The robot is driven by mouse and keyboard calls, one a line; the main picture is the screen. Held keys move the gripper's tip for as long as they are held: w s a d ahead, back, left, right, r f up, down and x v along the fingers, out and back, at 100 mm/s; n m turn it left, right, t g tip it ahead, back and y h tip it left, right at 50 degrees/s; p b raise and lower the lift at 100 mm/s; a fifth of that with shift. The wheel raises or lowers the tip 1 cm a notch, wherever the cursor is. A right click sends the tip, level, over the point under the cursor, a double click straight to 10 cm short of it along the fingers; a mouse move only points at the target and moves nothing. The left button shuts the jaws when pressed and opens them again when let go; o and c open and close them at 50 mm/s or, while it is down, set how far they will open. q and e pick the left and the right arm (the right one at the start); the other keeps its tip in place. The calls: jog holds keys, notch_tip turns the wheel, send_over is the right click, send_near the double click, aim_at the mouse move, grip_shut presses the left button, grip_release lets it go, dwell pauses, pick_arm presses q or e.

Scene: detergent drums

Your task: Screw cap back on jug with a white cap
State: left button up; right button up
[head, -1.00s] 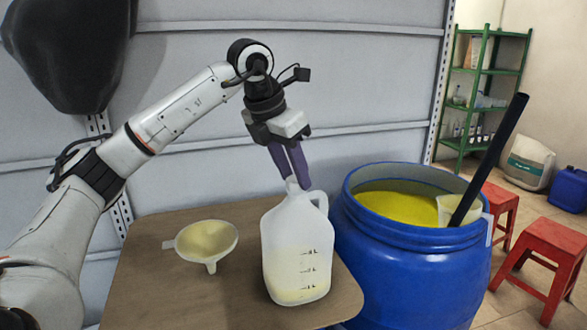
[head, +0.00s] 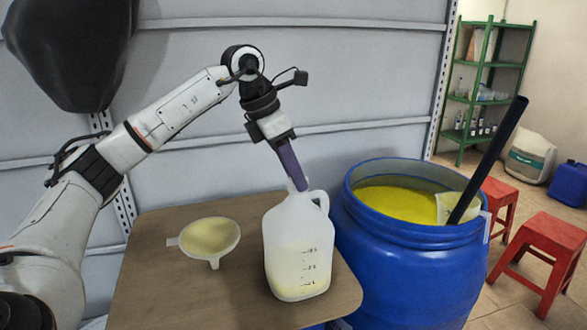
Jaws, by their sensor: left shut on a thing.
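The translucent white jug (head: 294,245) stands upright on the brown table, with pale yellow liquid in its lower part and its handle to the right. My left gripper (head: 299,184) comes down from above, its purple fingers shut at the jug's mouth. A small white piece, the white cap (head: 299,185), shows between the fingertips at the neck. The fingers hide most of it, so I cannot tell how it sits on the neck. My right gripper is not in view.
A cream funnel (head: 210,238) lies on the brown table (head: 150,290) left of the jug. A blue drum (head: 400,265) of yellow liquid stands close on the right, with a black pole (head: 490,155) leaning out. Red stools (head: 548,258) stand further right.

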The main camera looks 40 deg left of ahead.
pick_arm(q)
jog(key=m, duration=0.1)
jog(key=m+g+h, duration=0.1)
jog(key=m, duration=0.2)
jog(key=shift+a+f+m, duration=0.1)
jog(key=shift+f+m, duration=0.15)
jog(key=shift+m, duration=0.15)
jog(key=m, duration=0.1)
jog(key=m+g, duration=0.1)
jog(key=m+h, duration=0.1)
jog(key=shift+w+m+g, duration=0.25)
jog(key=shift+m+g, duration=0.05)
jog(key=shift+m, duration=0.1)
jog(key=shift+a+m+g, duration=0.1)
jog(key=shift+m+g, duration=0.3)
jog(key=shift+m, duration=0.5)
jog(key=o, duration=0.8)
jog(key=shift+w, duration=0.1)
jog(key=shift+a+r, duration=0.1)
jog(key=shift+r, duration=0.25)
